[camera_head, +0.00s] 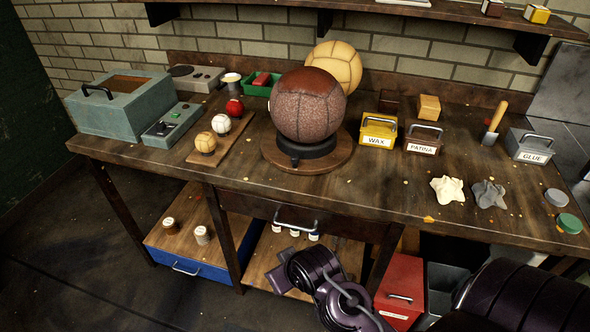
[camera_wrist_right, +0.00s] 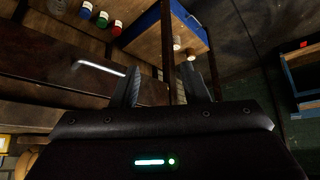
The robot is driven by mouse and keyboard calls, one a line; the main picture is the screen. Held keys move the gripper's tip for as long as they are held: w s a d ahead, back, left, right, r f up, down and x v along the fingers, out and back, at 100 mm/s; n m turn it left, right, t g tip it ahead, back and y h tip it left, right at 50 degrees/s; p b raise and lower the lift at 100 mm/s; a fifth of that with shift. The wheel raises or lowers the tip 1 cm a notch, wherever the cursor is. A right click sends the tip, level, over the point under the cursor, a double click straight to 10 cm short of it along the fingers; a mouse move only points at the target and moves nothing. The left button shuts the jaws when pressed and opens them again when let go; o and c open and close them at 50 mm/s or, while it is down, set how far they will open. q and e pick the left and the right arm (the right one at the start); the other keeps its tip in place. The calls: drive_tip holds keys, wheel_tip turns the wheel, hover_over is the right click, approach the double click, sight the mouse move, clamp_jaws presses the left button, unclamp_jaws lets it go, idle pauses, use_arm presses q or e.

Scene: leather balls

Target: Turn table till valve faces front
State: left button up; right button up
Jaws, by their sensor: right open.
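A brown leather ball (camera_head: 308,104) rests in a black ring (camera_head: 303,148) on a round wooden turntable (camera_head: 335,162) at the middle of the bench. I see no clear valve on the side of the ball facing me. My right arm (camera_head: 325,285) reaches in low at the front, below the bench top and apart from the turntable. In the wrist view my right gripper (camera_wrist_right: 170,72) has its two fingers spread with nothing between them. The ball and turntable do not show clearly there. My left gripper is out of view.
On the workbench (camera_head: 375,195), small balls on a board (camera_head: 222,143) stand left of the turntable. A tan ball (camera_head: 335,65) is behind. A drawer handle (camera_head: 296,221) juts out below the front edge.

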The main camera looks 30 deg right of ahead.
drive_tip(key=w+d+r+m+t+h, duration=0.4)
drive_tip(key=w+d, duration=0.3)
drive_tip(key=w, duration=0.4)
drive_tip(key=m+t+h, duration=0.2)
drive_tip(key=t+h, duration=0.2)
drive_tip(key=t, duration=0.1)
approach(296, 161)
drive_tip(key=x, duration=0.4)
drive_tip(key=shift+a, duration=0.1)
drive_tip(key=p+x, duration=0.1)
drive_tip(key=x, duration=0.6)
drive_tip(key=shift+w+r, duration=0.1)
drive_tip(key=shift+w, duration=0.05)
clamp_jaws()
